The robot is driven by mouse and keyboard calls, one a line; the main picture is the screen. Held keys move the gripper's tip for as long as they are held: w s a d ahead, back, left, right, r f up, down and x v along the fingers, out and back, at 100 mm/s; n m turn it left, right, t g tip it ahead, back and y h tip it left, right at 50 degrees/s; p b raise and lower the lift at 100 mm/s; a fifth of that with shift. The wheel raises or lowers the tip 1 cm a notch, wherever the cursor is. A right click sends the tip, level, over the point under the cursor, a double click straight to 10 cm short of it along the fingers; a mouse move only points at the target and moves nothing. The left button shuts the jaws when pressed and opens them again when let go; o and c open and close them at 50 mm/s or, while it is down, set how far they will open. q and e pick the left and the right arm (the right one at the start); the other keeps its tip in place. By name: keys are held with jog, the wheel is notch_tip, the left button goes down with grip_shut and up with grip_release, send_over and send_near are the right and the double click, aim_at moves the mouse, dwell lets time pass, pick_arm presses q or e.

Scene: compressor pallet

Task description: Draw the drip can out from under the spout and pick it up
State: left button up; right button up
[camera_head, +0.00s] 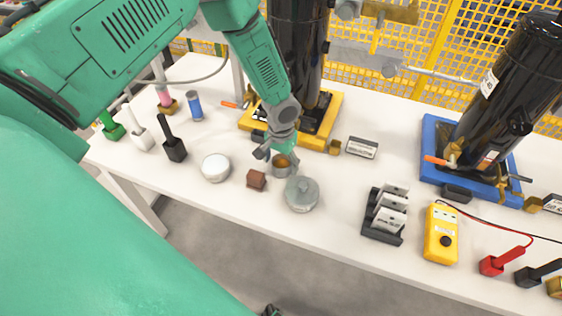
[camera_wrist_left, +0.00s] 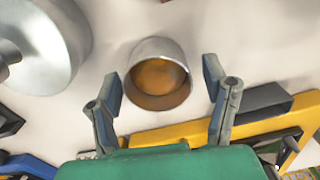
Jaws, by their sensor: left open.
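The drip can is a small round metal cup with amber-brown inside. It stands on the white bench in front of the yellow-based compressor, partly covered by my gripper in the head view (camera_head: 281,170). In the left wrist view the can (camera_wrist_left: 159,76) shows whole, roughly centred ahead of the fingers. My left gripper (camera_head: 278,157) is open, reaching down at the can. In the wrist view its two fingers (camera_wrist_left: 160,88) are spread either side of the can's line, with nothing held. I cannot make out the spout; my arm covers that area.
A grey lidded pot (camera_head: 301,194) stands close to the can's right. A brown block (camera_head: 256,180) and a white round tin (camera_head: 215,168) lie to its left. The yellow compressor base (camera_head: 330,105) is behind. Bare bench (camera_head: 335,185) lies right of the pot.

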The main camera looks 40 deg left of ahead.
pick_arm(q)
jog(key=shift+w+d+r, duration=0.1)
jog(key=shift+d+r, duration=0.05)
jog(key=shift+r, duration=0.2)
notch_tip(320, 180, up, 11)
jog(key=shift+a, duration=0.2)
dwell(0.5)
